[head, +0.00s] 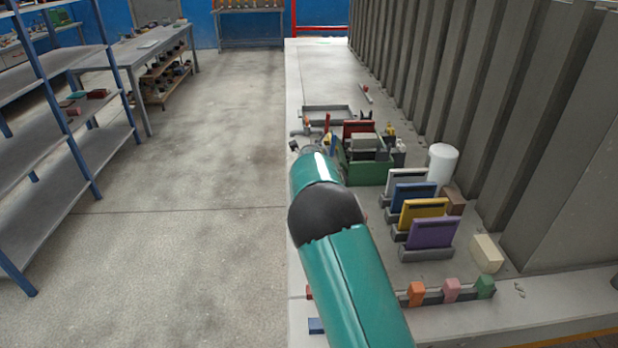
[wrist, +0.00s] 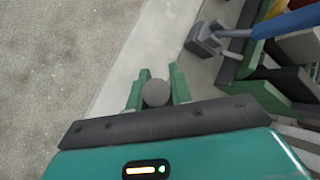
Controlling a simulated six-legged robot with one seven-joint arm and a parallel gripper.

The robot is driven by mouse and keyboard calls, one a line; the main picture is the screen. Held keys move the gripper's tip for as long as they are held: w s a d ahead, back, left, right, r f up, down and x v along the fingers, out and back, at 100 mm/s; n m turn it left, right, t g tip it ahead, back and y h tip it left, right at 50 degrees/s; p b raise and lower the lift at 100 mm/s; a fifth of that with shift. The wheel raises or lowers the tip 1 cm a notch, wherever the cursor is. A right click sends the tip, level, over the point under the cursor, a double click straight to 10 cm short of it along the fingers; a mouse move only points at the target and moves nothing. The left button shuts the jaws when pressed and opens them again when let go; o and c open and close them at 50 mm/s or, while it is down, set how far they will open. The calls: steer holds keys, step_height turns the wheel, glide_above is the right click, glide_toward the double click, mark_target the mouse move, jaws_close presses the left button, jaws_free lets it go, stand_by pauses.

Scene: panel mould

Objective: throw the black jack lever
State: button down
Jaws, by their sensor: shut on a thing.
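In the wrist view my gripper (wrist: 153,90) has its two green fingers closed on either side of a dark grey round knob, which I take for the end of the black jack lever (wrist: 155,93). The knob is seen end on, and its shaft and base are hidden. In the head view my teal arm reaches along the left edge of the bench and hides most of the gripper and the lever.
A green crate (head: 353,172) with items in it stands just right of my gripper. Blue (head: 411,194), yellow (head: 424,211) and purple (head: 433,233) panels stand in dark holders nearby. A white cylinder (head: 442,165) is behind them. Open floor (head: 210,170) lies left of the bench.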

steer(key=shift+a+f, duration=0.1)
stand_by(0.3)
steer(key=c, duration=1.3)
jaws_free()
steer(key=shift+f, duration=0.1)
steer(key=shift+o, duration=0.2)
steer(key=v, duration=1.4)
steer(key=shift+w, duration=0.1)
